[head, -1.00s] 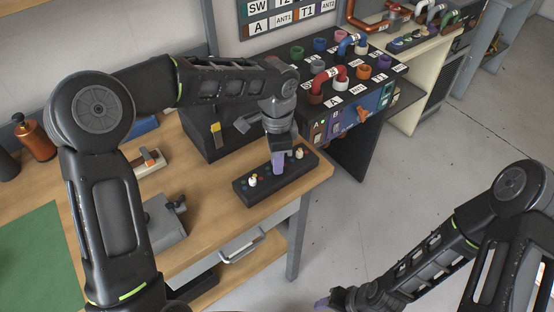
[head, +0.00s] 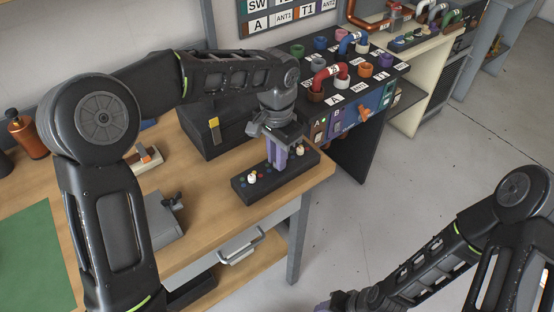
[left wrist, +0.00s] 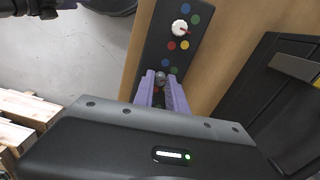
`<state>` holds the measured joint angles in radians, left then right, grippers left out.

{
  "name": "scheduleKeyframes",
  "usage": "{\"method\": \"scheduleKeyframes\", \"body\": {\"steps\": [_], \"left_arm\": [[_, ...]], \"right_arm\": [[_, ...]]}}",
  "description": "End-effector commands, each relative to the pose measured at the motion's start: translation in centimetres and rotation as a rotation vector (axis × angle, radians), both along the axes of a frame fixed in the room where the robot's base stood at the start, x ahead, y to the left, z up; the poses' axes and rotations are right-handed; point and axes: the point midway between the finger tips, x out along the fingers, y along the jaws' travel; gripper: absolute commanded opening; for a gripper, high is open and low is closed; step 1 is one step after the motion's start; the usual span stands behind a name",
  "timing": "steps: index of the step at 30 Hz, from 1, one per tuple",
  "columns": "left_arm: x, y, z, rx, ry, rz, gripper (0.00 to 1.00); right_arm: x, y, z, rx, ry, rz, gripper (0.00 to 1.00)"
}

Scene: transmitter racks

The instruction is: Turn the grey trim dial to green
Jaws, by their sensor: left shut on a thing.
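A black control box (head: 240,190) lies on the wooden bench near its right end. It carries a white knob at each end, the near one (head: 252,178) and the far one (head: 300,149). My left gripper (head: 277,162) points down over the box's middle, its purple fingers shut on the grey trim dial. In the left wrist view the grey dial (left wrist: 160,77) shows between the fingertips (left wrist: 161,82), with blue, red and green dots near it. The dial's pointer is hidden. My right gripper (head: 323,305) is mostly cut off at the bottom edge.
A black toolbox (head: 205,137) with a yellow latch stands behind the box. A grey device (head: 163,222) and a green mat (head: 35,255) lie to the left. A rack with coloured sockets (head: 330,50) stands beyond the bench. The floor to the right is clear.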

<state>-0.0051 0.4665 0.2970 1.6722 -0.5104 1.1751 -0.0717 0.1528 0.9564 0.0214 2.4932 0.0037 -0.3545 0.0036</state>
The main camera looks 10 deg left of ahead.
Motion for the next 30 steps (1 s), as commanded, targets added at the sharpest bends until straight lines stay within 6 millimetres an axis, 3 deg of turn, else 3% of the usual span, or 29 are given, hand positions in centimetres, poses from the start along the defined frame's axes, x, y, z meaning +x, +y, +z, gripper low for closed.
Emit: {"method": "scheduleKeyframes", "body": {"steps": [12,26,27,30], "left_arm": [[0.03,-0.03,0.02,0.000,-0.001,0.212,0.00],[0.04,0.00,0.05,0.000,-0.001,0.234,0.00],[0.04,0.00,0.06,0.000,-0.001,0.234,0.18],[0.04,0.00,0.05,0.000,-0.001,0.233,0.27]], "right_arm": [[0.10,0.05,-0.84,0.003,-0.003,0.001,0.51],[0.12,0.04,-0.87,0.002,-0.004,0.001,0.51],[0.12,0.05,-0.86,0.002,-0.004,0.001,0.51],[0.12,0.04,-0.87,0.002,-0.004,0.001,0.51]]}}
